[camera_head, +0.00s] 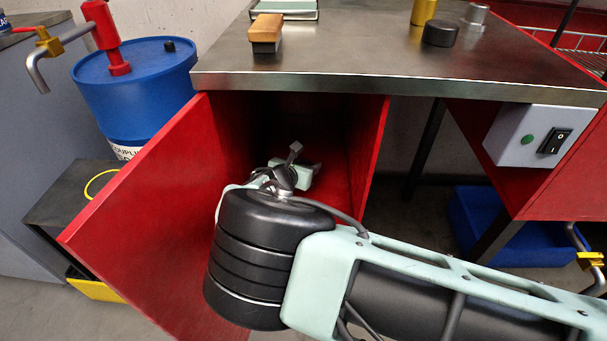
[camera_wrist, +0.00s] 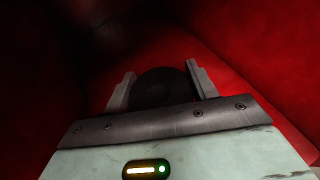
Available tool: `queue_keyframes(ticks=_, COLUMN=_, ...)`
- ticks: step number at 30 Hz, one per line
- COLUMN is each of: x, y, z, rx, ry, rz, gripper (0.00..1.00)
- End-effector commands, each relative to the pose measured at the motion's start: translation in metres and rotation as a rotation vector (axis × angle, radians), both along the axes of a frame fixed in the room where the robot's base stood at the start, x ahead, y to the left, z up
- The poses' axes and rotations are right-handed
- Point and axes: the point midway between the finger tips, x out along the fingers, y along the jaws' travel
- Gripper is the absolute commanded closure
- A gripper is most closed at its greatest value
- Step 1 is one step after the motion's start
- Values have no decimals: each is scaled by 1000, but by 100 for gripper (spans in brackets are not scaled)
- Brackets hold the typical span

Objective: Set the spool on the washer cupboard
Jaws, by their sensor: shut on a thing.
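The red washer cupboard (camera_head: 130,215) stands under the steel worktop with its front open and a dark interior. My gripper (camera_head: 294,154) is inside the opening, with my wrist in front of it. In the wrist view my gripper (camera_wrist: 161,80) has its two grey fingers on either side of a dark round thing (camera_wrist: 160,88), shut on it. This looks like the spool, but it is too dark to make out its details. Red panels surround it there. I cannot tell whether it touches the cupboard floor. In the head view the held thing is not clearly visible.
The worktop (camera_head: 350,65) above carries a wood-topped block (camera_head: 266,30), a black cylinder (camera_head: 440,33) and a yellow cylinder (camera_head: 423,11). A blue drum (camera_head: 135,90) stands at left. A switch box (camera_head: 535,137) is at right. Red side panels closely flank my gripper.

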Motion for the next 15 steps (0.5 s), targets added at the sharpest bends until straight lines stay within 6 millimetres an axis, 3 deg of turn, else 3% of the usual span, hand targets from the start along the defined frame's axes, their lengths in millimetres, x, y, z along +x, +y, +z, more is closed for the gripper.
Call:
queue_keyframes(ticks=10, x=0, y=-1, z=-38, rx=-2, ry=-1, rz=-1, gripper=72)
queue_keyframes(ticks=15, x=0, y=0, z=-40, rx=0, ry=-1, rz=0, gripper=72)
